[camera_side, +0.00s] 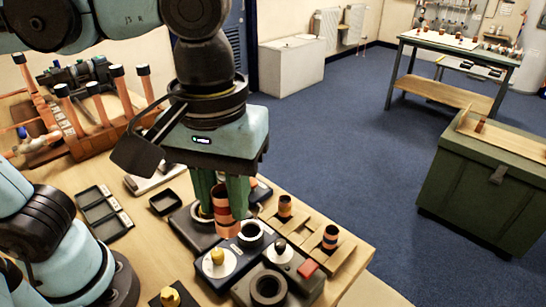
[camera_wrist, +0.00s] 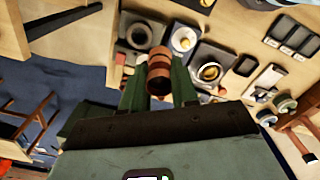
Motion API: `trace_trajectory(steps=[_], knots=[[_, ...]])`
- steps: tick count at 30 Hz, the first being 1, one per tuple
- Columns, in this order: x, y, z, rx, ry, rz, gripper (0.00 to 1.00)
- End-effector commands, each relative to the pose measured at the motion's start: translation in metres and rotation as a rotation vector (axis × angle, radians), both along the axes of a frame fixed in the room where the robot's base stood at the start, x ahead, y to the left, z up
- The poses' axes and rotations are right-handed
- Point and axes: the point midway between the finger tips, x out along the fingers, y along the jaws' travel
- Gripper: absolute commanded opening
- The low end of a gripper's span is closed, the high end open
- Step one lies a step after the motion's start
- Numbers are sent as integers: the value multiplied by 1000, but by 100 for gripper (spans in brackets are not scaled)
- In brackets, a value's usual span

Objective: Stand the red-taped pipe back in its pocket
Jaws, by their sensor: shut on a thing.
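My gripper (camera_side: 221,194) points down over the bench, its green fingers shut on a short copper pipe with red-brown bands (camera_side: 227,221). The pipe is upright, its lower end showing below the fingers. In the wrist view the pipe (camera_wrist: 159,72) sits between the fingertips (camera_wrist: 158,88). Below and beside it are dark blocks with round pockets: one ringed pocket (camera_side: 251,235) just right of the pipe, and another (camera_side: 268,288) at the front. I cannot tell which pocket belongs to this pipe, or its exact height above the blocks.
Two banded pipes, one (camera_side: 285,205) and another (camera_side: 330,238), stand on wooden strips at right. A block with a yellow knob (camera_side: 218,259) is in front of the pipe. The copper manifold (camera_side: 95,100) stands behind left, near black trays (camera_side: 103,213). The bench's right edge is close.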

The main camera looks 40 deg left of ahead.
Motion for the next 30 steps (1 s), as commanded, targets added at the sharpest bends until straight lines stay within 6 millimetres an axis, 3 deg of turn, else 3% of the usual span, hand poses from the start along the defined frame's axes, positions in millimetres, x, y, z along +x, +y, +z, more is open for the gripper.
trace_trajectory(steps=[5,8,14,21,30], knots=[[6,-2,-2,0,0,11,0],[19,-5,-7,0,0,39,0],[67,-12,-30,0,0,133,0],[128,-9,-71,0,0,256,0],[177,7,-116,0,1,364,0]])
